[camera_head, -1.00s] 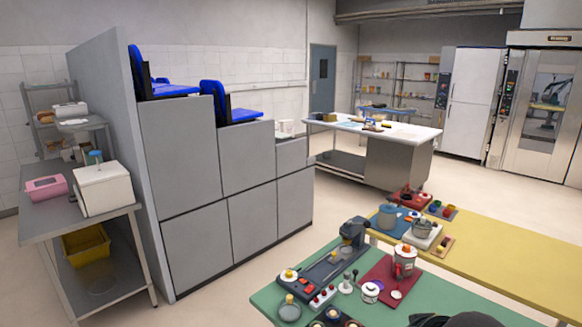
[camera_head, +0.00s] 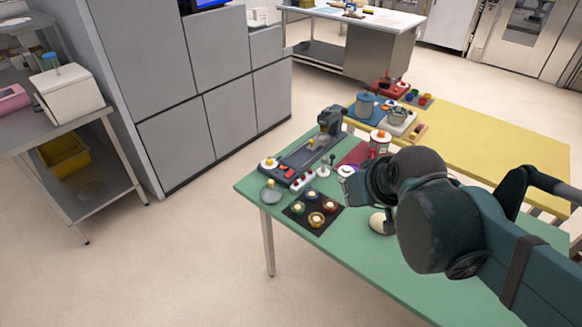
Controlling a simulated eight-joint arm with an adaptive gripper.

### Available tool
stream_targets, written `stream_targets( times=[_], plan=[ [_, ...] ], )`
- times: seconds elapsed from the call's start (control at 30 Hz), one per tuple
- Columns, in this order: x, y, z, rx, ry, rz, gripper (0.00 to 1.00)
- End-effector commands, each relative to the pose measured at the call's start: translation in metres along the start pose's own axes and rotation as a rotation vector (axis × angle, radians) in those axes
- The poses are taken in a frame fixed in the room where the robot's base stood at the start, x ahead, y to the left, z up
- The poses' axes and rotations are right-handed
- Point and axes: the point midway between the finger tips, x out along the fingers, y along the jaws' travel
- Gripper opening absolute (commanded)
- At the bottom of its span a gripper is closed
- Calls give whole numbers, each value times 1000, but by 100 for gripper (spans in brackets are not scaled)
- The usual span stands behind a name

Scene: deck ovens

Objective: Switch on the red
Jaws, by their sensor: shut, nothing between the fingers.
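Several red parts show on the green table in the head view. A dark long board (camera_head: 310,155) has red pieces (camera_head: 289,173) near its front end. Beside it a small pale strip (camera_head: 302,182) carries small red switches or buttons; their positions are too small to read. A dark square panel (camera_head: 296,217) holds several round pale-topped pieces with coloured rims, one apparently red. My arm reaches in from the right. My gripper (camera_head: 362,186) is over the table, right of the strip and panel and apart from both. It is shut and empty; its fingertips are hard to make out.
A red mat (camera_head: 354,154) with a red-and-white pot (camera_head: 380,140) lies behind my gripper. A cream rounded object (camera_head: 378,222) is partly hidden by my arm. A yellow table (camera_head: 480,140) adjoins at the back. The green table's front (camera_head: 350,250) is clear.

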Motion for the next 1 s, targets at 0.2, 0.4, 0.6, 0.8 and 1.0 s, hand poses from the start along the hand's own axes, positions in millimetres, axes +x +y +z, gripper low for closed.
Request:
stream_targets(
  times=[0.2, 0.4, 0.6, 0.8, 1.0],
  plan=[
    [24, -5, -29, -73, 20, -28, 0],
    [47, -9, -53, -141, 39, -52, 0],
    [73, -14, -75, -210, 60, -74, 0],
    [100, -18, -96, -277, 84, -94, 0],
    [129, -24, -114, -343, 109, -112, 0]
  ],
)
